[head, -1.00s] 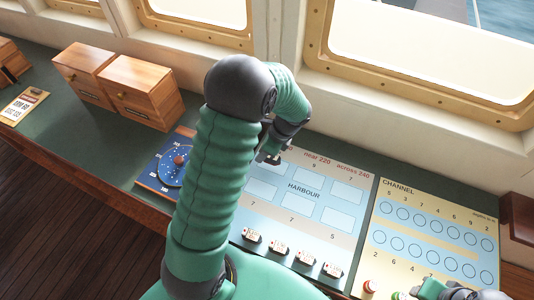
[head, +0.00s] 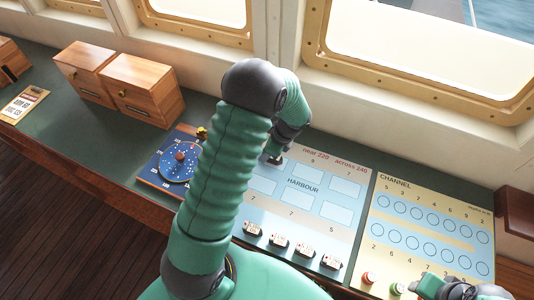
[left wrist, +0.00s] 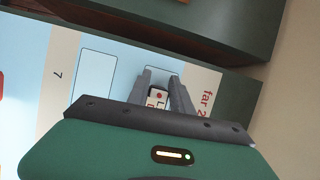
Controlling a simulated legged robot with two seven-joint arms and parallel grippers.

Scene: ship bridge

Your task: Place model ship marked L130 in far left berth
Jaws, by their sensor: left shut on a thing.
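My left gripper (head: 274,160) is over the top left part of the harbour board (head: 288,232). In the left wrist view its two fingers (left wrist: 161,88) are shut on a small model ship (left wrist: 158,97) with a white top; only an "L" of its marking reads clearly. The ship is over or in an outlined berth (left wrist: 155,75) next to the "far 2.." print; I cannot tell whether it touches the board. Several other model ships (head: 278,241) stand in a row along the board's near edge. My right gripper (head: 446,289) is at the bottom right; its fingers are not clear.
A channel board (head: 430,226) with empty circles lies to the right, with a red buoy (head: 369,278) and a green buoy (head: 397,288) near its front edge. A blue dial board (head: 160,172) is at the left. Wooden boxes (head: 142,91) stand further left. Other visible berths are empty.

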